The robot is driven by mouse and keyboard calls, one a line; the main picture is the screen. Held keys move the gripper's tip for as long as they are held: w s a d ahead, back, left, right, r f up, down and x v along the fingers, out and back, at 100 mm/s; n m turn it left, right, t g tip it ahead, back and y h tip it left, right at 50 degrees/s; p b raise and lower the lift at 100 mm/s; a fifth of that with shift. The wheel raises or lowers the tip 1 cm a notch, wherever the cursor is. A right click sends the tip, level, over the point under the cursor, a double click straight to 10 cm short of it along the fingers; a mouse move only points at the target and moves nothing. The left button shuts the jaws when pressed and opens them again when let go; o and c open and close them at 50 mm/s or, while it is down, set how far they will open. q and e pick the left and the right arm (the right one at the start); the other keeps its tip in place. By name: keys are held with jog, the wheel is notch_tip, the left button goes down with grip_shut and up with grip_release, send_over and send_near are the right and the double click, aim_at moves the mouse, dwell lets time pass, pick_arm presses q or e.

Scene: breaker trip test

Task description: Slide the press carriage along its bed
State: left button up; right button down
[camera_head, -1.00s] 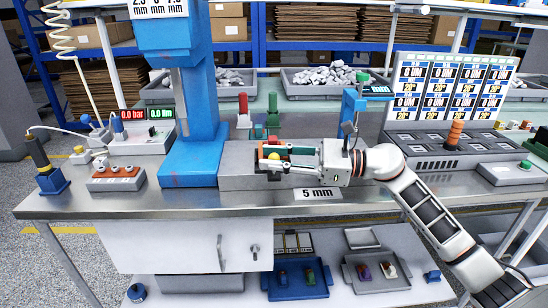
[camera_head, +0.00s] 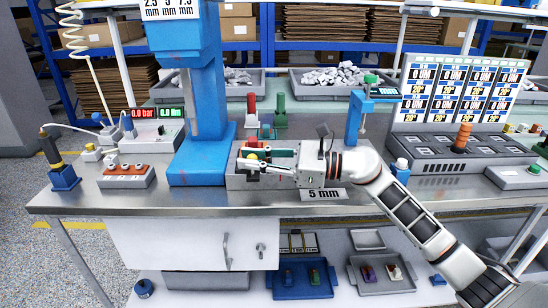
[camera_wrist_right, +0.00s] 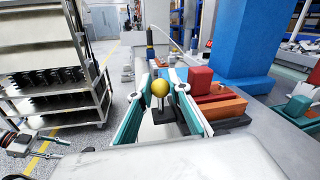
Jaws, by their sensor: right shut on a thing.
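The press bed (camera_head: 240,182) is a grey block on the bench, right of the blue press column (camera_head: 195,165). The carriage's yellow ball knob (camera_head: 252,157) stands near the left end of the bed. My right gripper (camera_head: 246,164) reaches in from the right and is shut on the knob. In the right wrist view the yellow knob (camera_wrist_right: 160,88) sits between the teal finger pads, above a dark base. The rest of the carriage is largely hidden by the gripper.
The press column stands close to the left of my gripper. Red and orange blocks (camera_wrist_right: 222,106) lie beside the fingers in the wrist view. A blue post (camera_head: 356,118) stands behind my right wrist. A grey selector panel (camera_head: 445,150) is farther right.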

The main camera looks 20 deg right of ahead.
pick_arm(q)
jog(key=shift+s+f+p, duration=0.15)
jog(key=shift+s+p, duration=0.15)
jog(key=shift+p, duration=0.05)
pick_arm(e)
jog(key=s+a+x, duration=0.1)
jog(key=s+x, duration=0.1)
jog(key=x, duration=1.3)
jog(key=shift+s+a, duration=0.3)
pick_arm(q)
jog(key=shift+a, duration=0.1)
pick_arm(e)
jog(key=c, duration=2.1)
grip_release()
jog(key=shift+a, duration=0.1)
jog(key=shift+c, duration=0.2)
pick_arm(q)
jog(key=shift+w, duration=0.1)
